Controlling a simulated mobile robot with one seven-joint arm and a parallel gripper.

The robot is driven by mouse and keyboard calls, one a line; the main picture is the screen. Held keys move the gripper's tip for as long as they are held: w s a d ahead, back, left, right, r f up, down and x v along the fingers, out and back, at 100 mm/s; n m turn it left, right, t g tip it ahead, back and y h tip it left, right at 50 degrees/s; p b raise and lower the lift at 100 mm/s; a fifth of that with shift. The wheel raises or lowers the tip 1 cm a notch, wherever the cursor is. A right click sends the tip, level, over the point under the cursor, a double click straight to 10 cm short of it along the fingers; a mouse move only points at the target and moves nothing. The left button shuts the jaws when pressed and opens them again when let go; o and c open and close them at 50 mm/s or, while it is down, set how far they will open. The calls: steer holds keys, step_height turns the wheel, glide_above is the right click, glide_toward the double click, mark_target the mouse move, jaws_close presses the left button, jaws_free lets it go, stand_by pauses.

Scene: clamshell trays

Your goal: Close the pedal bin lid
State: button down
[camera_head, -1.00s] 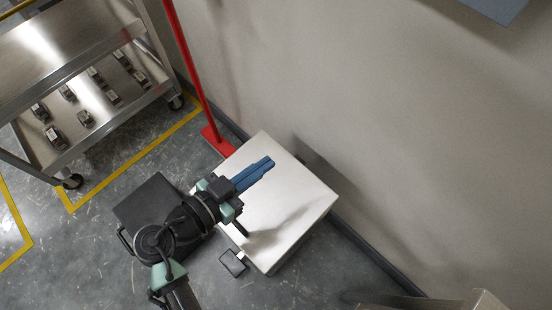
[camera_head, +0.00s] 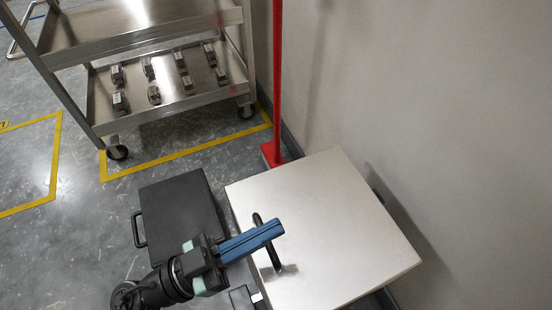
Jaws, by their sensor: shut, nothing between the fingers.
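The pedal bin's pale square lid (camera_head: 335,225) fills the lower right of the head view. It looks flat over the bin, and I see no opening or gap from this angle. A dark curved handle (camera_head: 270,258) stands at the lid's left part. The pedal (camera_head: 242,298) shows at the bin's lower left on the floor side, partly cut by the frame. My gripper (camera_head: 278,229), with blue fingers, is shut and empty. Its fingertips overlap the handle and the lid's left part in the picture; I cannot tell whether they touch.
A black case (camera_head: 180,212) lies on the floor left of the bin. A red post (camera_head: 277,80) stands behind the bin. A steel trolley (camera_head: 165,105) with several small dark items is at the back left. The wall (camera_head: 430,110) is close on the right.

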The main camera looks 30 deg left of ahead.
steer(key=t+b, duration=0.1)
steer(key=b, duration=0.3)
glide_above(255, 261)
steer(key=shift+h, duration=0.4)
steer(key=f, duration=0.2)
steer(key=w+f, duration=0.1)
steer(key=f, duration=0.1)
steer(key=shift+d+f, duration=0.15)
steer(key=shift+d, duration=0.05)
steer(key=f+b, duration=0.2)
steer(key=b, duration=0.1)
steer(key=shift+s+a+f, duration=0.2)
steer(key=shift+s+f, duration=0.1)
steer(key=shift+s, duration=0.1)
steer(key=shift+f, duration=0.15)
steer(key=b+v, duration=0.3)
steer(key=v, duration=0.9)
steer(key=shift+b, duration=0.35)
steer(key=shift+r, duration=0.25)
